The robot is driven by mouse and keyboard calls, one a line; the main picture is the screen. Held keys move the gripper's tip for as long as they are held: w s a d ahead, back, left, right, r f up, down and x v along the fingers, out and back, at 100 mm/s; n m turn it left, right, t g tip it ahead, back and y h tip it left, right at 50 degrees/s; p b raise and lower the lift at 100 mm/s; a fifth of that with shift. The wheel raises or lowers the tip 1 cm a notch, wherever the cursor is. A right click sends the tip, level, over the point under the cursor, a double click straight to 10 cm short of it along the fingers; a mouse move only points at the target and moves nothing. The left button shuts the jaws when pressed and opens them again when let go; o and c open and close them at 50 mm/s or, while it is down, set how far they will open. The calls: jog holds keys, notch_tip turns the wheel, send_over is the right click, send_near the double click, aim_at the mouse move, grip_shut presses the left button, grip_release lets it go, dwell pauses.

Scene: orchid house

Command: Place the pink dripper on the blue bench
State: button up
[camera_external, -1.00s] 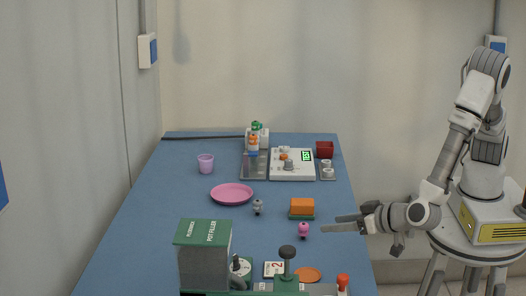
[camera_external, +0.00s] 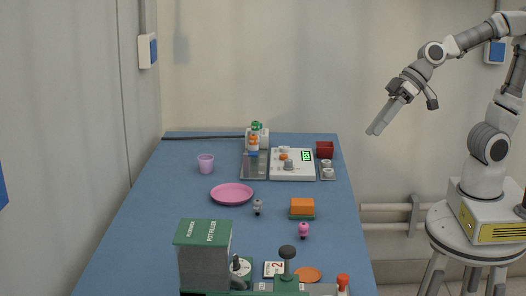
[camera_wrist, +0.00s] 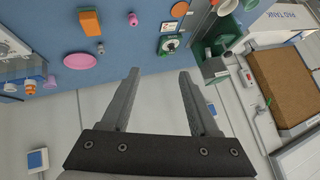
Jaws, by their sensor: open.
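The pink dripper (camera_external: 303,230) stands on the blue bench (camera_external: 150,225), near its right edge and in front of the orange block. In the wrist view the pink dripper (camera_wrist: 133,19) shows near the top, beyond my left fingertip. My gripper (camera_external: 376,131) is raised above and to the right of the bench, with its fingers pointing down and left. In the wrist view my gripper (camera_wrist: 158,73) has its two fingers wide apart with nothing between them. It is clear of the dripper.
An orange block on a green base (camera_external: 302,209), a grey dripper (camera_external: 257,207) and a pink plate (camera_external: 232,194) are near the dripper. A green pot filler machine (camera_external: 204,256) stands in front. The bench's left side is mostly clear.

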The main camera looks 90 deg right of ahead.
jog(key=s+d+f+g+h, duration=0.2)
jog(key=s+d+h, duration=0.2)
jog(key=s+d, duration=0.7)
jog(key=shift+s, duration=0.75)
jog(key=shift+a, duration=0.1)
